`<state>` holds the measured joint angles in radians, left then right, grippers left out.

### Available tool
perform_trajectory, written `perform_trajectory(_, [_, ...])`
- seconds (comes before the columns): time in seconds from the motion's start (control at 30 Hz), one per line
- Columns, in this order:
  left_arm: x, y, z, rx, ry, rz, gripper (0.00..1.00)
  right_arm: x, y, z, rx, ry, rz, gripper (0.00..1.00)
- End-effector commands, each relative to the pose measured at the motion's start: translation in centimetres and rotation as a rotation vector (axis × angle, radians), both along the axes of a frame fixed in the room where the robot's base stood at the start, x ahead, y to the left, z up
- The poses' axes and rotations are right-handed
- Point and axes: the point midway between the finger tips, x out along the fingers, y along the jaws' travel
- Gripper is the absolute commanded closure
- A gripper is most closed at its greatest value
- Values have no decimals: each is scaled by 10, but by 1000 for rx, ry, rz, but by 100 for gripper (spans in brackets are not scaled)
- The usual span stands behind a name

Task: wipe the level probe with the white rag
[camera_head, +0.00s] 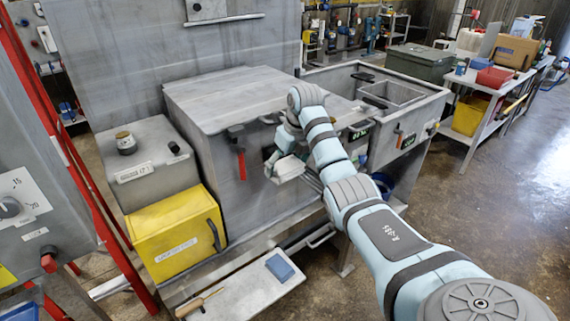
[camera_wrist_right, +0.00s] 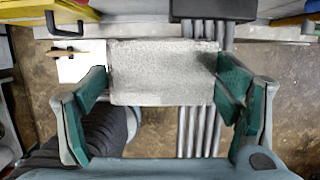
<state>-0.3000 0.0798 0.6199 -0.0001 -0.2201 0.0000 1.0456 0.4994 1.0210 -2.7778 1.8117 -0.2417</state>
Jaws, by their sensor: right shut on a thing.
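My right gripper (camera_head: 285,166) is shut on the white rag (camera_head: 289,169), in front of the grey machine's front wall. In the right wrist view the rag (camera_wrist_right: 163,72) is a pale, block-like pad spanning the space between the green finger pads of the gripper (camera_wrist_right: 165,78). A row of parallel grey rods under a black head, apparently the level probe (camera_wrist_right: 198,133), passes behind the rag in that view. I cannot tell whether the rag touches the rods. In the head view the rods are largely hidden by my right arm. My left gripper is not in view.
A red-handled lever (camera_head: 240,160) is on the machine front, left of my gripper. A yellow box (camera_head: 178,237) stands further left. Open floor lies to the right.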

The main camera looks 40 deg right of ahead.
Motion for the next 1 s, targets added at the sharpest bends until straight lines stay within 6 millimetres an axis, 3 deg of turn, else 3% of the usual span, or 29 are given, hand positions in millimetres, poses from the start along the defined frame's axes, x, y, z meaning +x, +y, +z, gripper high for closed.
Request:
perform_trajectory(0.2, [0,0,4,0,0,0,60,-1,-26,2,0,1,-3,40])
perform_trajectory(0.4, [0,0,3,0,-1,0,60,-1,-36,1,0,1,-1,40])
perform_trajectory(0.7, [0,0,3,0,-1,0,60,-2,-66,-1,1,1,-2,40])
perform_trajectory(0.87, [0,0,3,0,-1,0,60,-2,-66,-5,-1,3,1,39])
perform_trajectory(1.0, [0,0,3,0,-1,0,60,-2,-53,-5,-1,3,3,39])
